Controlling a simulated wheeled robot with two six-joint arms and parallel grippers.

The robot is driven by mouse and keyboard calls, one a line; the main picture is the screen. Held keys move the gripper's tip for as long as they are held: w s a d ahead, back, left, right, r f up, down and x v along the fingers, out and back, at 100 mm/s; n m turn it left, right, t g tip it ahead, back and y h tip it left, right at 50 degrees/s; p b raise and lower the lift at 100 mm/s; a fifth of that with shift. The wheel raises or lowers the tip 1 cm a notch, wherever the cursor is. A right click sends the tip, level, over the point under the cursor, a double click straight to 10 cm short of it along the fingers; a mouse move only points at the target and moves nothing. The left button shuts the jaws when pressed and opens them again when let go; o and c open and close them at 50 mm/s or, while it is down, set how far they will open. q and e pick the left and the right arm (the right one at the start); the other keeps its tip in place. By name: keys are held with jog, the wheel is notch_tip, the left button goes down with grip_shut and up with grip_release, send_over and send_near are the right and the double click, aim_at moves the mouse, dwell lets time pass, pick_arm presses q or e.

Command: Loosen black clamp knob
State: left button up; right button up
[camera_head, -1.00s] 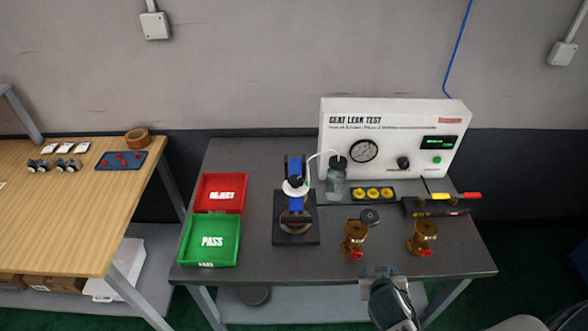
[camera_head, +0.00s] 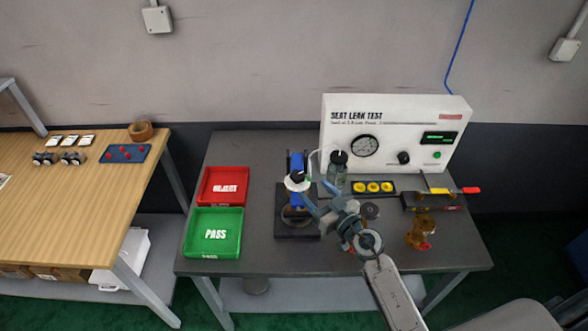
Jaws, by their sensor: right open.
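The clamp fixture stands on the grey table, with a blue upright (camera_head: 297,160) and a dark base plate (camera_head: 297,231). A small black knob (camera_head: 297,175) sits at its top, above a white disc (camera_head: 296,185). My right gripper (camera_head: 317,194) is open, its fingers pointing left towards the fixture. It is just right of and slightly below the knob in the picture; I cannot tell whether it touches the fixture. Nothing shows between its fingers. My left gripper is out of view.
A red reject tray (camera_head: 203,200) and green pass tray (camera_head: 190,245) lie left of the fixture. A brass valve (camera_head: 420,232) stands at right. My right arm mostly hides another valve.

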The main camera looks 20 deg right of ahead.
aim_at(294, 171)
jog(key=x, duration=1)
jog(key=shift+w+a, duration=0.2)
jog(key=shift+w, duration=0.1)
jog(key=c, duration=1)
jog(key=shift+o, duration=0.2)
